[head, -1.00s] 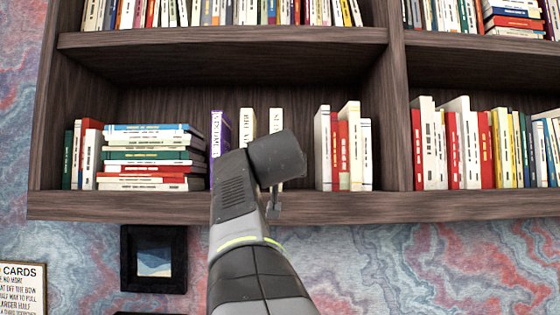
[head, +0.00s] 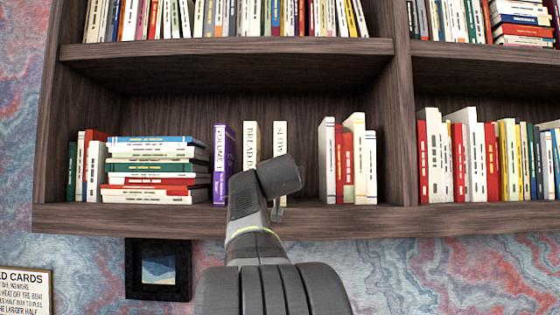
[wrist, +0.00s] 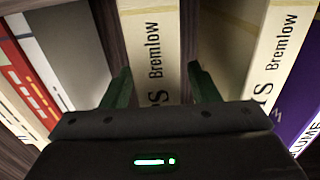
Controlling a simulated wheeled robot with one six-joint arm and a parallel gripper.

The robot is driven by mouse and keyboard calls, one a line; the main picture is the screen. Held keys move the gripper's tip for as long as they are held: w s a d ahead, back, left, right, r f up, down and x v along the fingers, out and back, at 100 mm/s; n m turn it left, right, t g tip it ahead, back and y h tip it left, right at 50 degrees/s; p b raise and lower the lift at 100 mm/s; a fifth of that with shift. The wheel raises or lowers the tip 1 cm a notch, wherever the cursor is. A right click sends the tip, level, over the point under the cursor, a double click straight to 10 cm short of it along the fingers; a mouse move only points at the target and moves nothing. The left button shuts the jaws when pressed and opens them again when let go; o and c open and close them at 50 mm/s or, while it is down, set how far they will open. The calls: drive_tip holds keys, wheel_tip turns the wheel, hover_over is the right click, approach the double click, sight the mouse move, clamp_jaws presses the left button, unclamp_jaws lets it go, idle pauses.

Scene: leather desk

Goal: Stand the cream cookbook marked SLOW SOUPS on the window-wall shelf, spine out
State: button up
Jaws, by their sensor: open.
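The cream SLOW SOUPS cookbook (head: 281,139) stands upright on the shelf (head: 330,216), its spine facing out. SLOW shows in the head view; my arm hides the lower spine. The wrist view shows its lower spine (wrist: 150,45), marked Bremlow, between the two fingers of my gripper (wrist: 163,88). The fingers are open, one on each side of the spine, with room beside it. I cannot tell how deep the tips reach. In the head view my gripper (head: 278,209) is mostly hidden behind my arm, near the shelf's front edge.
A cream BREAD book (head: 251,145) and a purple VOLUME 1 book (head: 222,165) stand to the left. White and red books (head: 327,160) stand to the right, past a gap. A book stack (head: 155,170) lies farther left. A framed picture (head: 158,270) hangs below.

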drive_tip(key=shift+w, duration=1.1)
clamp_jaws()
drive_tip(key=shift+r, duration=0.1)
drive_tip(key=shift+s+r, duration=0.1)
